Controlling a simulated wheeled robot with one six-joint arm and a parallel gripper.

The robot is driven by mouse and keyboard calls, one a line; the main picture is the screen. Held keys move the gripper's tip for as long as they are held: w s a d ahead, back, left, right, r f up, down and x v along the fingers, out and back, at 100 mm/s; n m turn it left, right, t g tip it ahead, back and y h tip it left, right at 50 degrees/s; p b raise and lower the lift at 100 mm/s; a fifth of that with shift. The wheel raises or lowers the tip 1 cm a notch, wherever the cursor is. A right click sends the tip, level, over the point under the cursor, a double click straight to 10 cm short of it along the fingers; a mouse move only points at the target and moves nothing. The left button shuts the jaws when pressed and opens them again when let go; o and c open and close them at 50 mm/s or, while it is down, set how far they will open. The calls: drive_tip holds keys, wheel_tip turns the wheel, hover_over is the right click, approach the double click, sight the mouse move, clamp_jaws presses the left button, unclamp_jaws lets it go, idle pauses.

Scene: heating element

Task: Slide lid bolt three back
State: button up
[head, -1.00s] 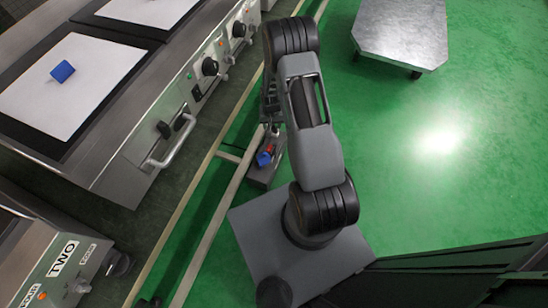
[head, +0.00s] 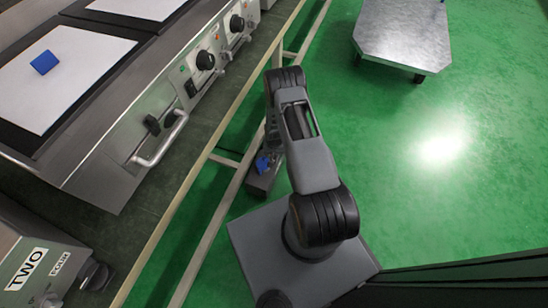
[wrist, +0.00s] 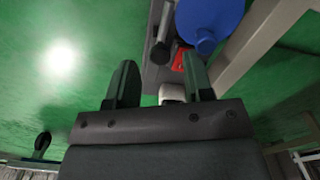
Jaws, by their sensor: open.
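My gripper (wrist: 160,88) shows in the wrist view with its two dark green fingers apart and nothing between their tips. In the head view the gripper end is mostly hidden by my arm. I see no lid bolt that I can identify as number three. A grey unit labelled TWO (head: 25,268) stands at the lower left of the head view, cut off by the frame. It has a second label, which seems to read FOUR, and a dark knob (head: 97,277).
A grey tray (head: 262,184) holds a blue object (head: 263,164); the wrist view also shows red and white items there. A hotplate unit (head: 150,110) with a bar handle bears a blue block (head: 44,62). A metal table (head: 402,35) stands upper right. Green floor is clear at right.

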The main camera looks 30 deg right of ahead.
drive_tip(key=shift+f, duration=1)
clamp_jaws()
